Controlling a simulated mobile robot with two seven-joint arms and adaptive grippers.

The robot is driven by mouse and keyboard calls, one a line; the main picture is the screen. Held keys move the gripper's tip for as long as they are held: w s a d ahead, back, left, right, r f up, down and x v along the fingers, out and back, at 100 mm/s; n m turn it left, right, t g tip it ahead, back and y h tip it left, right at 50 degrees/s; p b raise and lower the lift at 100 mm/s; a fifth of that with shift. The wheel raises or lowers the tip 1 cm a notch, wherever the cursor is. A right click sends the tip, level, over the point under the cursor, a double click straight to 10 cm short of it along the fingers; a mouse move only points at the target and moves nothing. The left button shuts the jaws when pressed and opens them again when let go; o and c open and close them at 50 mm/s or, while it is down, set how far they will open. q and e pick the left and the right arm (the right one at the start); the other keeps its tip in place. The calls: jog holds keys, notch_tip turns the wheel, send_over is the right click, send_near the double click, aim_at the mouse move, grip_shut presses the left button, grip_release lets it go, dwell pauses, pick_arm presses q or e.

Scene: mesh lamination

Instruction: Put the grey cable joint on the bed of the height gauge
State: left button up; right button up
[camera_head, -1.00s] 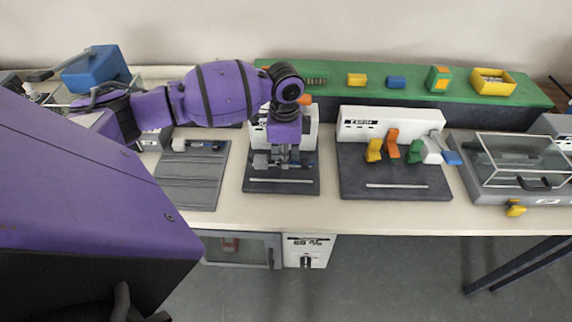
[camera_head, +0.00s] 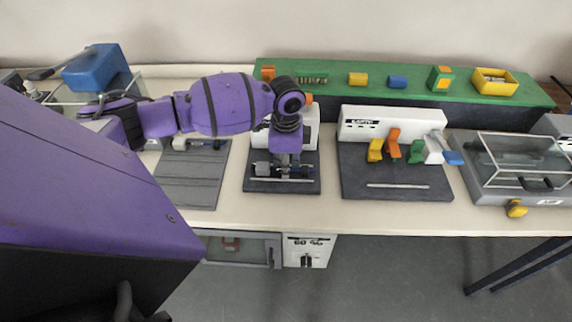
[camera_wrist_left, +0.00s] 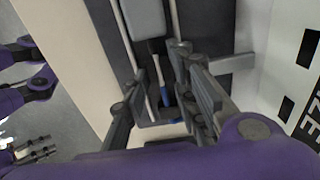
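The grey cable joint (camera_head: 262,168) shows in the head view as a grey block left of my left gripper (camera_head: 284,174), with a blue part to the right. My left gripper is shut around its middle. In the left wrist view the joint's grey block (camera_wrist_left: 145,20) lies beyond the left gripper's fingers (camera_wrist_left: 167,95), with the blue part (camera_wrist_left: 163,95) between them. The joint is over the dark bed (camera_head: 258,187) of a small white device, apparently the height gauge (camera_head: 311,132). Contact with the bed cannot be told.
A larger white device with coloured levers (camera_head: 390,125) stands to the right on its own dark plate (camera_head: 400,191). A grey plate (camera_head: 190,185) lies left of the bed. A green shelf (camera_head: 330,73) runs behind. A clear-lidded box (camera_head: 520,155) stands at far right.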

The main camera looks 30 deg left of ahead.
pick_arm(q)
jog(key=shift+r, duration=0.1)
notch_tip(320, 180, up, 12)
jog(key=shift+p, duration=0.3)
dwell(1.2)
